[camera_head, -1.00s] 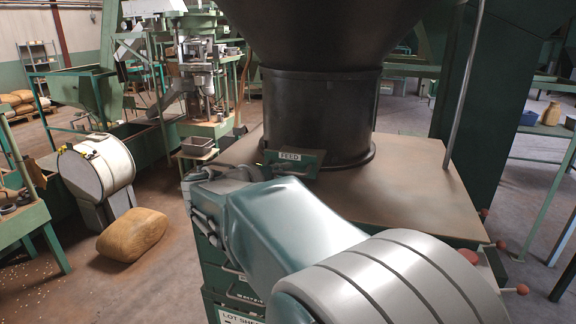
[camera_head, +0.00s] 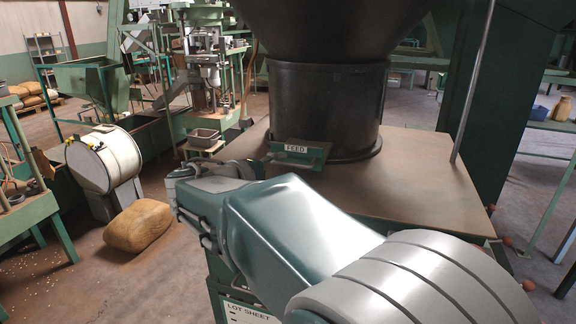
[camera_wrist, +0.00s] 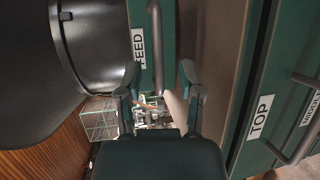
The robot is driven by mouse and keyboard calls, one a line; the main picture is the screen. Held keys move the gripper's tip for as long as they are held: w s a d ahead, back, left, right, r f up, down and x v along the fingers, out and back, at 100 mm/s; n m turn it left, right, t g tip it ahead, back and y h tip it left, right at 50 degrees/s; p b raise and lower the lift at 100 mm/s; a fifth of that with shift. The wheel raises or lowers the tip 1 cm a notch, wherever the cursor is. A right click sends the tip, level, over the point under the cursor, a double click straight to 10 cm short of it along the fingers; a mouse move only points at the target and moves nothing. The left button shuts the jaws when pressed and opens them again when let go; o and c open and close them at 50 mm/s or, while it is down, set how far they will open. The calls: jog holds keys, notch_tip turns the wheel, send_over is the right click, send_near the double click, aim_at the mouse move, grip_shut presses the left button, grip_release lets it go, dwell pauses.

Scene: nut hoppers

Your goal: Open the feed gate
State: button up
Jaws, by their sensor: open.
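The feed gate (camera_head: 325,152) is a green panel with a white FEED label (camera_head: 297,149) at the foot of the black hopper collar. In the wrist view the FEED label (camera_wrist: 139,48) and the gate's metal bar handle (camera_wrist: 156,40) run up the middle. My gripper (camera_wrist: 160,80) is open and empty, with one finger on each side of the handle's line in that view. Whether either finger touches the handle cannot be told. In the head view my arm hides part of the gripper in front of the gate.
The black hopper (camera_head: 325,105) stands on a brown tabletop (camera_head: 425,170). Drawers labelled TOP (camera_wrist: 261,116) and MIDDLE, with bar handles, lie at right in the wrist view.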

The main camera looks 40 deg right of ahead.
jog(key=a+r, duration=0.1)
jog(key=a, duration=0.7)
jog(key=shift+s+r, duration=0.15)
jog(key=shift+s, duration=0.15)
jog(key=s+a+f+t+y, duration=0.1)
jog(key=s+a+f+y, duration=0.5)
jog(key=s+f+y, duration=0.4)
jog(key=s+a+f+m+t+y, duration=0.1)
jog(key=a+f+y, duration=0.4)
jog(key=a, duration=0.5)
jog(key=shift+s+f+m+t+y, duration=0.15)
jog(key=shift+s+m+t+y, duration=0.35)
jog(key=shift+t, duration=0.7)
jog(key=shift+s, duration=0.1)
